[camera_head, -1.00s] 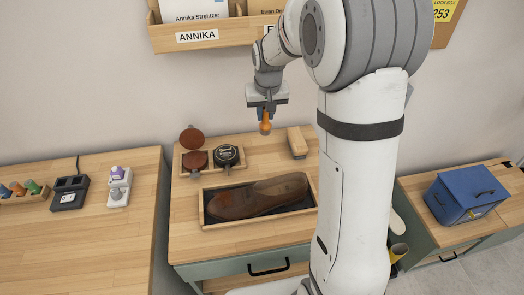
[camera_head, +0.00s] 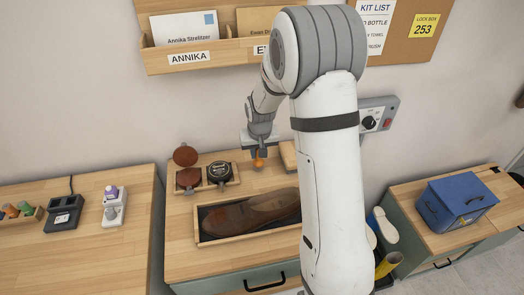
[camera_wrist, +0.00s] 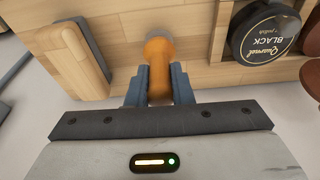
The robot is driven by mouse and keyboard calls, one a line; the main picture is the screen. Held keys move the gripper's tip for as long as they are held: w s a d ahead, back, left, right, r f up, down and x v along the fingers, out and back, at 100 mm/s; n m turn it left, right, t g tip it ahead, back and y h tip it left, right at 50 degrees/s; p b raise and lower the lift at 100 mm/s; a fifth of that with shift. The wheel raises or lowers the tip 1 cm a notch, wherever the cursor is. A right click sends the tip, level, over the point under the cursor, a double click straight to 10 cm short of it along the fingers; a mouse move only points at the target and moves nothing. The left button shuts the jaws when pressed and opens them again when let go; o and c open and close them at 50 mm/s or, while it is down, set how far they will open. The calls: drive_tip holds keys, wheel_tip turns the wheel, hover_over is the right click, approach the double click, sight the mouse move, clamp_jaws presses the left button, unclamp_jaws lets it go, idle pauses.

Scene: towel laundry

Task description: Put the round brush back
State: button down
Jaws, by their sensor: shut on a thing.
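My gripper (camera_head: 259,150) is shut on the round brush (camera_head: 259,161), which has an orange wooden handle. In the wrist view the handle (camera_wrist: 158,52) stands between the two dark fingers of my gripper (camera_wrist: 160,88). The brush is over the back of the wooden workbench (camera_head: 180,225), right of the polish holder and left of a wooden block-shaped brush. A paler part shows beyond the handle in the wrist view. I cannot tell whether the brush touches the bench.
The wooden holder (camera_head: 210,187) carries a black polish tin (camera_head: 219,172) and an open brown tin (camera_head: 188,178). The block-shaped brush (camera_head: 288,155) lies at right. In front, a tray (camera_head: 212,238) holds a brown shoe (camera_head: 245,217). A blue box (camera_head: 456,203) stands far right.

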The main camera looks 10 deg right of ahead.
drive_tip(key=shift+f, duration=0.25)
drive_tip(key=shift+f, duration=0.25)
drive_tip(key=c, duration=1.3)
unclamp_jaws()
drive_tip(key=shift+r, duration=0.1)
drive_tip(key=b+v, duration=0.2)
drive_tip(key=v, duration=1)
drive_tip(key=shift+t, duration=0.4)
drive_tip(key=s+r, duration=0.2)
drive_tip(key=s, duration=0.6)
drive_tip(key=s+d+r, duration=0.1)
drive_tip(key=s+r, duration=0.1)
drive_tip(key=s, duration=0.7)
drive_tip(key=s+r, duration=0.2)
drive_tip(key=s, duration=0.6)
drive_tip(key=shift+s+d+r, duration=0.1)
drive_tip(key=shift+s+d, duration=0.1)
drive_tip(key=shift+s, duration=0.15)
